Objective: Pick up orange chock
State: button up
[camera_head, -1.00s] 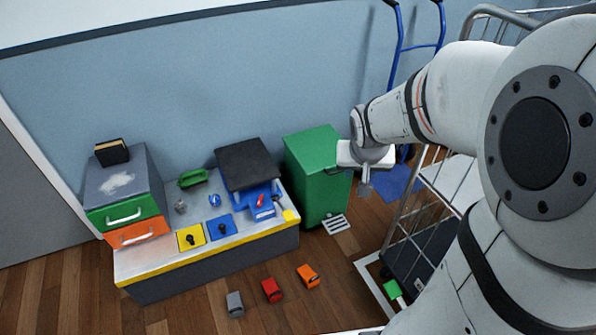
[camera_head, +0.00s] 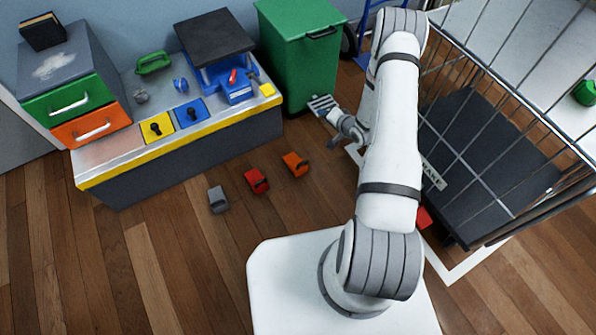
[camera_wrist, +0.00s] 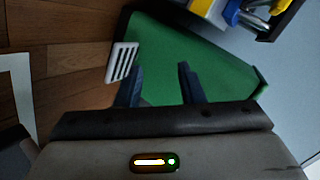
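The orange chock (camera_head: 296,164) lies on the wooden floor in the head view, at the right end of a row with a red chock (camera_head: 257,181) and a grey chock (camera_head: 218,199). My gripper (camera_head: 334,144) is to the right of the orange chock and apart from it, near the green bin. In the wrist view my gripper (camera_wrist: 160,82) is open and empty, its two dark fingers spread in front of the green bin (camera_wrist: 195,65). The orange chock does not show in the wrist view.
A workbench with a yellow front edge (camera_head: 190,142) stands behind the chocks. A white floor grille (camera_head: 322,104) lies by the bin. A wire cage cart (camera_head: 500,110) stands close on the right of my arm. The floor left of the chocks is clear.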

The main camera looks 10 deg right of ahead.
jog(key=s+a+f+m+y+b, duration=0.2)
jog(key=s+f+b, duration=0.15)
jog(key=f, duration=0.85)
jog(key=m+t+y+b, duration=0.2)
jog(key=m+t+b, duration=0.1)
send_near(304, 162)
jog(key=w, duration=0.3)
jog(key=b+x, duration=0.1)
jog(key=x, duration=0.1)
jog(key=b+x, duration=0.1)
jog(key=x, duration=0.2)
jog(key=s+a+f+b+x, duration=0.1)
jog(key=x, duration=0.2)
jog(key=shift+b, duration=0.4)
jog(key=shift+c, duration=0.4)
grip_shut()
